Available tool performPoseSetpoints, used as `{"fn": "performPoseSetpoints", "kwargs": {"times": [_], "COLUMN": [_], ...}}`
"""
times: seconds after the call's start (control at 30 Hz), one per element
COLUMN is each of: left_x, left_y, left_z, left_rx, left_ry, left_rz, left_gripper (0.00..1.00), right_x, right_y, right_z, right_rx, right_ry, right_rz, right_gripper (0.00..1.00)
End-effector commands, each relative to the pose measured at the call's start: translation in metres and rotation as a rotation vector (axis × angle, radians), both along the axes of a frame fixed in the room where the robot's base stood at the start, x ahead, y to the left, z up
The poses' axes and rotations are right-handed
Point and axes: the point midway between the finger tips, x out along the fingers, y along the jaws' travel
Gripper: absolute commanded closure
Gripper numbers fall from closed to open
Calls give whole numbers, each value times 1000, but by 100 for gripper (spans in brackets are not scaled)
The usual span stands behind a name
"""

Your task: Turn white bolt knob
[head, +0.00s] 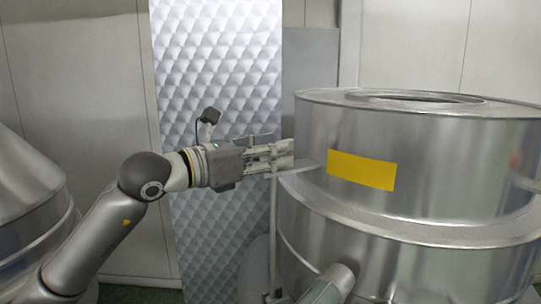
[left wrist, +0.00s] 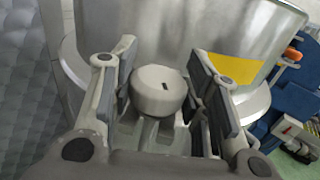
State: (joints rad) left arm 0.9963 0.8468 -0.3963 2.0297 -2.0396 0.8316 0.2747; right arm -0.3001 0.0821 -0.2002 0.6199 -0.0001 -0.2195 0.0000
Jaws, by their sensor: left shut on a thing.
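A yellow label (head: 361,171) is on the tank's front. A quilted metal panel (head: 217,60) stands behind my left arm. Another metal vessel (head: 28,185) is at the far left. Blue and orange items (left wrist: 286,95) lie at the right in the left wrist view.

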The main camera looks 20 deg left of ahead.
Motion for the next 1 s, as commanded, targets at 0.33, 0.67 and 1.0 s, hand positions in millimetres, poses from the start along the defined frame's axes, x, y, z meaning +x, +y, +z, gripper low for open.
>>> {"fn": "performPoseSetpoints", "kwargs": {"times": [0.33,0.67,1.0], "left_x": [-1,0,0], "left_y": [-3,-2,-3], "left_z": [-4,-4,-4], "left_rx": [0,2,4], "left_ry": [-1,4,10], "left_rz": [180,282,303], "left_gripper": [81,81,81], "right_x": [0,1,1], "right_y": [1,2,3], "right_z": [-30,-44,-46], "right_rx": [1,2,3], "right_ry": [-1,-1,0], "right_rz": [0,-1,-2], "right_gripper": [48,48,48]}}
